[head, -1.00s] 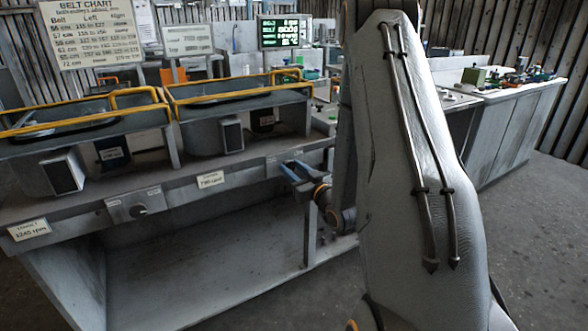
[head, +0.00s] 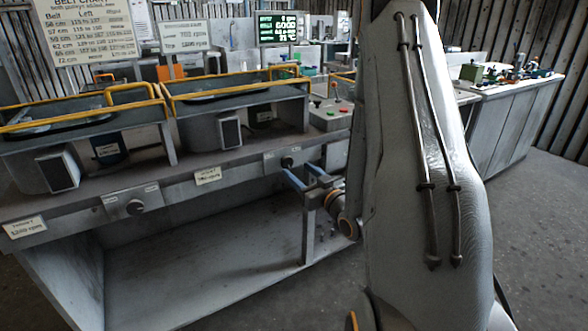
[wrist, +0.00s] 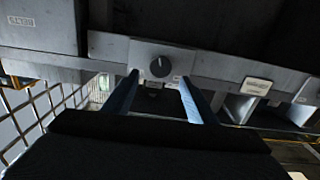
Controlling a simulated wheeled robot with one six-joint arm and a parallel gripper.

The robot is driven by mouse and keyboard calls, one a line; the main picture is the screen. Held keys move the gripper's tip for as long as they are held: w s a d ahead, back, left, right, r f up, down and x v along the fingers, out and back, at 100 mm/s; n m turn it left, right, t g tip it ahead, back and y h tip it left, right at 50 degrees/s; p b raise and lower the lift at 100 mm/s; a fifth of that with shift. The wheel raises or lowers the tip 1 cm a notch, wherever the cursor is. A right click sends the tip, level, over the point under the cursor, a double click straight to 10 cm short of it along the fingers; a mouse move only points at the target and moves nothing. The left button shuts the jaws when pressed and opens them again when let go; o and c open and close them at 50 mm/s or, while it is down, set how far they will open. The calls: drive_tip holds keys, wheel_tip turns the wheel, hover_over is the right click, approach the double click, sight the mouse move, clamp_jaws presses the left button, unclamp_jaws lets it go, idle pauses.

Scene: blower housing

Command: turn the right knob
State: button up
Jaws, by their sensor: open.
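The right knob (head: 287,161) is a small dark round knob on a light plate on the bench's front rail, below the right-hand housing. In the wrist view the knob (wrist: 160,67) sits on its plate just beyond and between my fingertips. My gripper (head: 306,180) is open, in front of the rail and a little below the knob. Its two blue fingers (wrist: 158,85) are spread wide with nothing between them. The left knob (head: 135,207) is dark and round on its own plate further left on the rail.
The bench's front rail (head: 170,192) carries labels, one reading 1200 rpm (head: 24,227). A belt chart (head: 87,30) and green display (head: 278,29) stand behind. The floor in front is open.

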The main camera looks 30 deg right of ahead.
drive_tip(key=shift+s, duration=1.2)
drive_tip(key=s+a+f+g+h+p, duration=0.1)
drive_tip(key=s+a+f+g+p, duration=0.1)
drive_tip(key=a+g, duration=0.55)
drive_tip(key=s+a+r+g, duration=0.2)
drive_tip(key=s+a+g, duration=0.1)
drive_tip(key=s, duration=0.4)
drive_tip(key=s+a+r+g+p, duration=0.1)
drive_tip(key=s+a+r+g, duration=0.1)
drive_tip(key=s+a+g, duration=0.2)
drive_tip(key=s+a+r+g+p, duration=0.1)
drive_tip(key=s+a+r+g, duration=0.1)
drive_tip(key=s+a, duration=0.4)
drive_tip(key=s+g, duration=0.1)
drive_tip(key=s, duration=0.3)
drive_tip(key=shift+s+m, duration=0.3)
drive_tip(key=shift+g, duration=0.25)
